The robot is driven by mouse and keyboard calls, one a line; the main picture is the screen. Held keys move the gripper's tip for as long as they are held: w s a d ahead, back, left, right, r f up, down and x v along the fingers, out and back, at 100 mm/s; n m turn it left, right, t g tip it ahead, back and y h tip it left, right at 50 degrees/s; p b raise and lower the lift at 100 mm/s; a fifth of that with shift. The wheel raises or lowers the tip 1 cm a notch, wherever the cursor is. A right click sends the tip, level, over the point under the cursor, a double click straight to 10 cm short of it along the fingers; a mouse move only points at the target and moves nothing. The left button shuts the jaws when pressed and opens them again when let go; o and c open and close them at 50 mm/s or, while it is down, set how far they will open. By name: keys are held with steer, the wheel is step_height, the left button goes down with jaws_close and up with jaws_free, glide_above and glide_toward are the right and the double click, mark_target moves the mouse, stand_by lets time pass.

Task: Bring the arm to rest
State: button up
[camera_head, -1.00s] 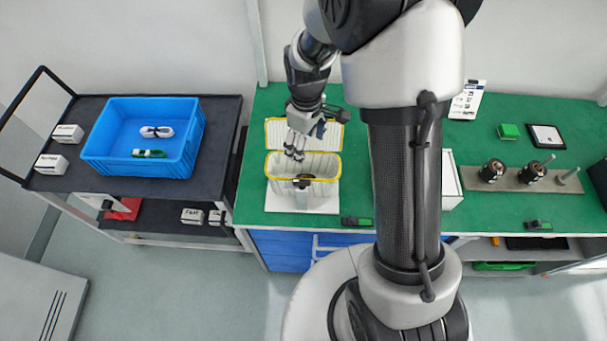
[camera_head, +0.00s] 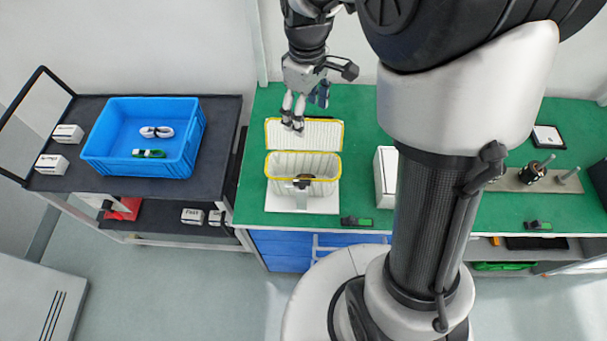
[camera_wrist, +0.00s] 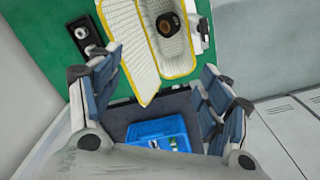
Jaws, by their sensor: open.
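My gripper (camera_head: 293,125) is open and empty. In the head view it hangs above the raised lid of a white case with a yellow rim (camera_head: 275,172) on the green bench (camera_head: 355,111). A dark round part (camera_head: 303,182) lies inside the case. In the wrist view the open fingers of my gripper (camera_wrist: 172,115) stand at both sides, and the case (camera_wrist: 127,45) with the dark round part (camera_wrist: 171,24) shows beyond them. My arm reaches up from the lower middle and hides part of the bench.
A dark cart (camera_head: 222,130) at left holds a blue bin (camera_head: 140,170) with a white item and a green item inside. Small white boxes (camera_head: 68,133) stand beside it. A white box (camera_head: 385,177) stands right of the case. A holder plate (camera_head: 512,180) is partly behind my arm.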

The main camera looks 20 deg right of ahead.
steer(key=shift+r, duration=0.1)
stand_by(0.4)
steer(key=s+r+m+t+b, duration=0.2)
steer(key=s+m+b, duration=0.1)
steer(key=s, duration=0.7)
steer(key=s+r+m+t+b, duration=0.2)
steer(key=s+m, duration=0.3)
steer(key=s, duration=0.6)
steer(key=shift+s+d+r+t+b, duration=0.2)
steer(key=shift+s+t+b, duration=0.1)
steer(key=shift+b, duration=0.3)
